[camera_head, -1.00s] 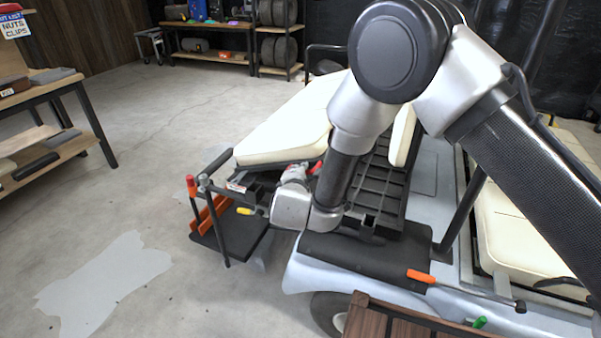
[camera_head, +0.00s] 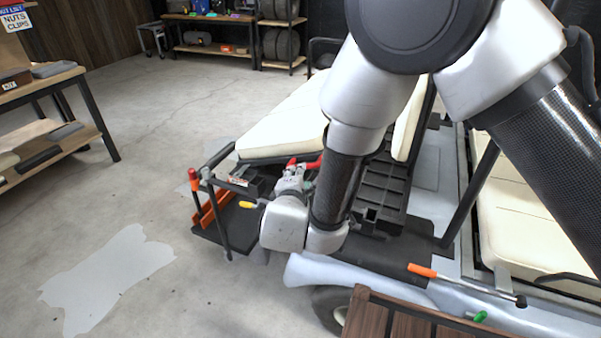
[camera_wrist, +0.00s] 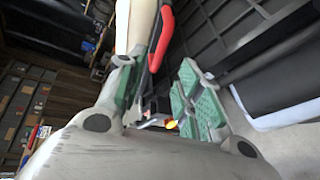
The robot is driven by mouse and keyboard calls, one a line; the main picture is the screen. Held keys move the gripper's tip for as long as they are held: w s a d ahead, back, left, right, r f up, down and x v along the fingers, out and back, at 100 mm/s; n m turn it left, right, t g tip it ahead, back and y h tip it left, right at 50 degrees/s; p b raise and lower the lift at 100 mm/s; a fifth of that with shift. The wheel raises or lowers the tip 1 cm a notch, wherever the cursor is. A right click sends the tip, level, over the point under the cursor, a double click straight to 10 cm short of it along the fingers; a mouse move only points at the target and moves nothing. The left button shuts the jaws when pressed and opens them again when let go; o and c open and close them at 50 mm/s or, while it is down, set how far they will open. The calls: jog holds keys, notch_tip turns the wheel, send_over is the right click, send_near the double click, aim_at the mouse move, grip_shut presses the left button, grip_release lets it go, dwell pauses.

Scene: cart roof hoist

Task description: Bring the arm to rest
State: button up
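My gripper (camera_head: 291,180) is small in the head view, low beside the rear of the cart (camera_head: 400,265), partly hidden by my wrist. In the wrist view my gripper (camera_wrist: 160,92) shows two green-padded fingers spread apart. A red-handled tool (camera_wrist: 162,38) lies in line with the gap, apparently beyond the fingers, and I see no grip on it. Red handles also show by my gripper in the head view (camera_head: 312,164). My arm is bent, with its elbow high and its forearm hanging down in front of the cart.
The tilted cream seat (camera_head: 285,125) is just behind my gripper. A black rear platform (camera_head: 238,225) with orange parts is to the left. An orange-handled tool (camera_head: 423,270) lies on the cart. A workbench (camera_head: 45,85) stands far left. The floor (camera_head: 150,185) between is open.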

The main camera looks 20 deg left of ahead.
jog(key=shift+s+d+r, duration=0.25)
jog(key=shift+s, duration=0.4)
